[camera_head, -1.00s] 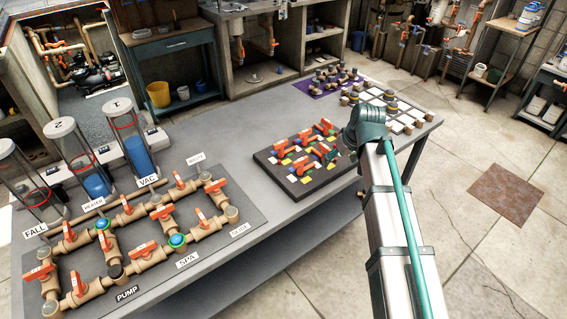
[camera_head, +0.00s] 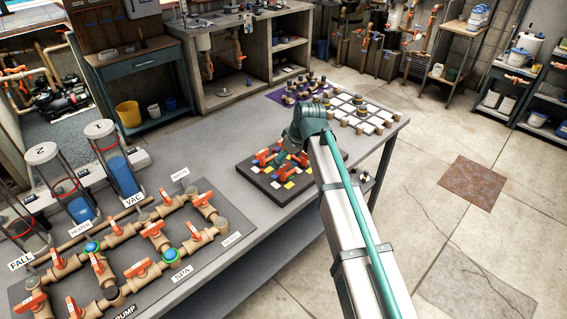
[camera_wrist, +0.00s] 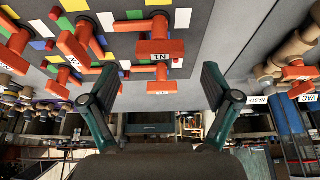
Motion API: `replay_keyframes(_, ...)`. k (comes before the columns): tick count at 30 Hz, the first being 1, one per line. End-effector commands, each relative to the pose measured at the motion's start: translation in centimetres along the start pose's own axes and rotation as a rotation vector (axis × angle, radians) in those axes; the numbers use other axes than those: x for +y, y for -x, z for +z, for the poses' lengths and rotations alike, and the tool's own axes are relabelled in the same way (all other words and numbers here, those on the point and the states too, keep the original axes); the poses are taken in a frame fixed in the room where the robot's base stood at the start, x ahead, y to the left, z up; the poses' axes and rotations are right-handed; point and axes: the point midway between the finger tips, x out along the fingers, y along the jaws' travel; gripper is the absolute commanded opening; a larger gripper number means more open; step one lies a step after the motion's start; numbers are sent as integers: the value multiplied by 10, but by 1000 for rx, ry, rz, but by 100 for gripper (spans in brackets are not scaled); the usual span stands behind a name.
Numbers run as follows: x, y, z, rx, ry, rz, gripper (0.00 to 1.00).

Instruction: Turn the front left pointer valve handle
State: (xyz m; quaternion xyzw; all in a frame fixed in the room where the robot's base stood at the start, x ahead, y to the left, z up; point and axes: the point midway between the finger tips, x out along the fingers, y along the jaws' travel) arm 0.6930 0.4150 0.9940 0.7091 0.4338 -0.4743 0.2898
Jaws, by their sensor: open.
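Several orange valve handles stand on a dark board (camera_head: 283,200) with coloured squares, on the grey bench. One orange handle (camera_head: 263,156) shows near the board's left side. I cannot tell for certain which handle is the front left pointer valve. In the wrist view, an orange handle marked "IN" (camera_wrist: 160,48) lies just beyond my open gripper (camera_wrist: 158,84), between its two fingers across the picture. The fingers look empty and apart from it. Other orange handles (camera_wrist: 75,42) lie to its left. In the head view, my arm hides part of the board.
A pipe panel with orange valves (camera_head: 140,265) fills the bench's left front, near clear cylinders (camera_head: 122,175). A white-tiled grid (camera_head: 372,108) and a purple mat (camera_head: 287,97) with small parts lie behind the board.

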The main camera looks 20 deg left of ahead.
Motion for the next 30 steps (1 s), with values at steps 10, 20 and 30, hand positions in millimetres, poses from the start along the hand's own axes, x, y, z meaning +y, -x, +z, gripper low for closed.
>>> replay_keyframes(10,0,-36,0,0,-1,0,88)
replay_keyframes(20,0,-39,0,1,-1,1,88)
replay_keyframes(30,0,-39,0,1,-1,1,36)
